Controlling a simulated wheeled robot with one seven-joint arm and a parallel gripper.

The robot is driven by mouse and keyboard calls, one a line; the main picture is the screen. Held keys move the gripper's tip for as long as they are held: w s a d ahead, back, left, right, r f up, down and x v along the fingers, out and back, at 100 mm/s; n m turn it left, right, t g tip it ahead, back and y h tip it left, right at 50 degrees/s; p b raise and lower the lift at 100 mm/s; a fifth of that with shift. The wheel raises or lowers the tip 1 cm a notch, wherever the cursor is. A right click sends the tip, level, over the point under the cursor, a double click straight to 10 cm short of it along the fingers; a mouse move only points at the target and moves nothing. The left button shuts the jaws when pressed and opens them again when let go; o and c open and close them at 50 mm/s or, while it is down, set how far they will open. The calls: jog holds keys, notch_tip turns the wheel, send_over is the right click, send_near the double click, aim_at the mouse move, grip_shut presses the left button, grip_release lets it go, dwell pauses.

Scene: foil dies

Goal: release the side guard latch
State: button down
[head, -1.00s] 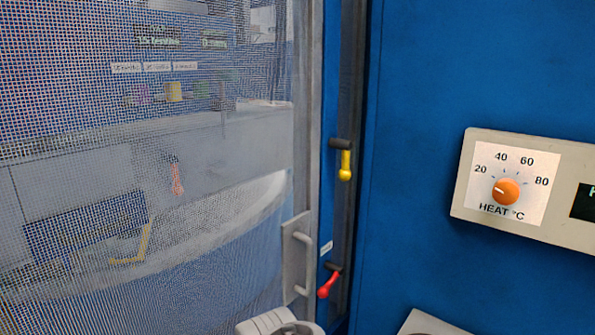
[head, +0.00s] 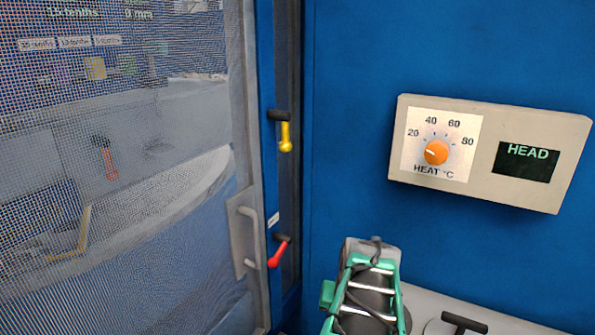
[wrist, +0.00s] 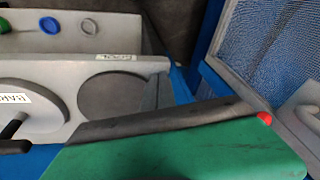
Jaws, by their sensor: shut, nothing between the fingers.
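A mesh guard door (head: 120,200) fills the left of the head view, with a grey handle (head: 249,235) on its edge. On the blue post right of it are a yellow lever (head: 285,136), hanging down, and a red lever (head: 278,253), slanting down-left from its dark pivot. I cannot read the small label above the red lever, so which lever is the side guard latch is unclear. My gripper (head: 372,270), green and grey, is shut and empty, right of and apart from the red lever in the picture. In the wrist view its green part (wrist: 190,150) fills the bottom; a small red end (wrist: 265,118) shows at its edge.
A beige heat panel (head: 483,190) with an orange dial is on the blue wall. A grey unit with a black handle (head: 462,322) is at bottom right. The wrist view shows a grey housing (wrist: 115,65) with round openings and mesh (wrist: 275,45) at right.

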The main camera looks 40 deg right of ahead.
jog(key=w+d+r+m+t+h, duration=0.1)
jog(key=w+d+r+m+t, duration=0.15)
jog(key=d+r, duration=0.35)
jog(key=w+d+r+m+t+h, duration=0.1)
jog(key=w+d+r+t, duration=0.2)
jog(key=d, duration=0.5)
jog(key=w+a+r+m+t, duration=0.2)
jog(key=w+r+m+t, duration=0.1)
jog(key=r, duration=0.9)
jog(key=w+a+r+m+t, duration=0.1)
jog(key=w+r+m+t, duration=0.2)
jog(key=r, duration=0.9)
jog(key=w+t, duration=0.3)
jog(key=shift+a+r, duration=0.2)
jog(key=shift+a, duration=0.15)
jog(key=shift+w+m+t, duration=0.1)
jog(key=shift+m+t, duration=0.15)
jog(key=w+a+p, duration=0.2)
jog(key=w+p, duration=0.1)
jog(key=w, duration=0.6)
jog(key=shift+p, duration=0.4)
